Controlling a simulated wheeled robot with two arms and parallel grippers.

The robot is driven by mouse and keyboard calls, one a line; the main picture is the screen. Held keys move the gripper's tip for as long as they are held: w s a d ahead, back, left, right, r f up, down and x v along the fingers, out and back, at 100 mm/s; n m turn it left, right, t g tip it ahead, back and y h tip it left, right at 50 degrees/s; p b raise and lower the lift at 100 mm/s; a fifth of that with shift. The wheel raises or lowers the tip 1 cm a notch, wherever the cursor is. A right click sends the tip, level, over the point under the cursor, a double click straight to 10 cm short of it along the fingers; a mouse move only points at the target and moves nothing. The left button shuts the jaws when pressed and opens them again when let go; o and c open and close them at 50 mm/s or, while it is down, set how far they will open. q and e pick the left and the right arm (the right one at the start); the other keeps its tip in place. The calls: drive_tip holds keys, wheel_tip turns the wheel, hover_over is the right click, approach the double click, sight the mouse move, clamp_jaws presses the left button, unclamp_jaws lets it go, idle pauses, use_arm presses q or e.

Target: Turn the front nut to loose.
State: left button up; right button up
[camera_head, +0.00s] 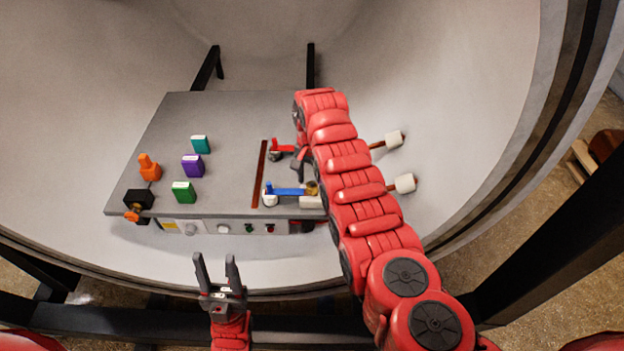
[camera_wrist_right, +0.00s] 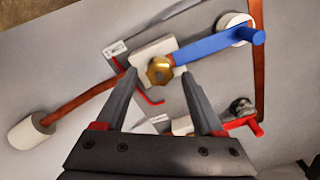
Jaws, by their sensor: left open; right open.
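The front nut is a brass hexagonal nut (camera_wrist_right: 159,70) beside the end of a blue lever (camera_wrist_right: 212,46), in front of a white block (camera_wrist_right: 152,56). In the head view the brass nut (camera_head: 311,187) shows at the blue lever's right end (camera_head: 288,191), partly beside my right arm. My right gripper (camera_wrist_right: 160,76) is open and empty; the nut appears between its fingertips, but I cannot tell the depth gap. In the head view the right gripper (camera_head: 299,164) is partly hidden by its arm. My left gripper (camera_head: 215,262) is open and empty in front of the panel.
A red lever (camera_head: 282,148) sits behind the blue one. White cylinders (camera_head: 395,140) on copper rods stick out right. Orange (camera_head: 150,168), teal (camera_head: 201,144), purple (camera_head: 193,165) and green (camera_head: 184,192) pieces stand on the left of the grey panel (camera_head: 228,120). The curved chamber wall surrounds it.

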drive_tip(key=shift+f, duration=0.9)
clamp_jaws()
